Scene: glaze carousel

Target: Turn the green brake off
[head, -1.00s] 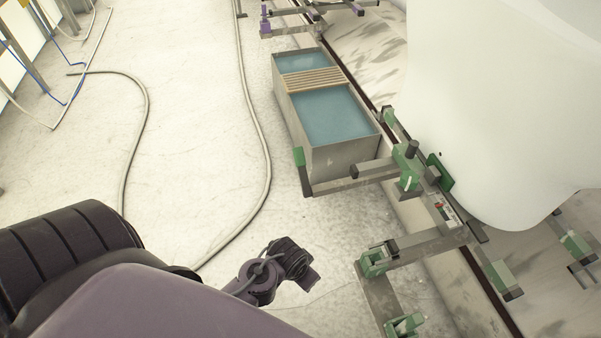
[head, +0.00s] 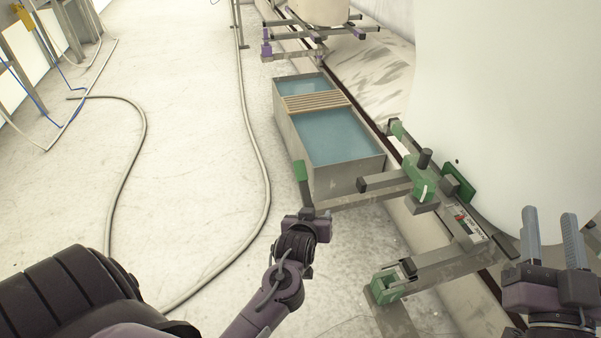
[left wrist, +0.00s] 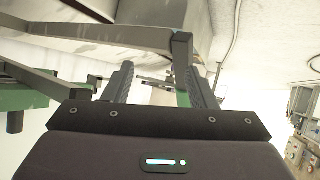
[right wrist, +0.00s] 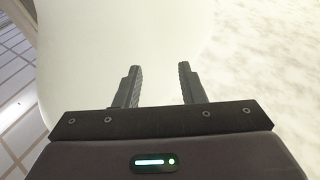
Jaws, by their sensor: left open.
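The green carousel fixture stands right of the tank. It has a green block (head: 418,178) with a black knob on top, and a grey bar (head: 375,196) running left to an upright green-capped end (head: 300,171). Which part is the brake is not certain. A small panel with a red mark (head: 468,222) lies below the block. My left gripper (head: 308,216) is just below the green-capped end. In the left wrist view, the open left gripper (left wrist: 158,85) has a grey post (left wrist: 182,68) in view between its fingers; contact is unclear. My right gripper (head: 553,238) is open and empty.
A grey tank (head: 345,178) with blue liquid and a slatted rack stands behind the bar. A large white rounded body (head: 490,100) fills the right side. Another green-clamped arm (head: 392,283) reaches out in front. Hoses (head: 262,150) lie on the open floor at left.

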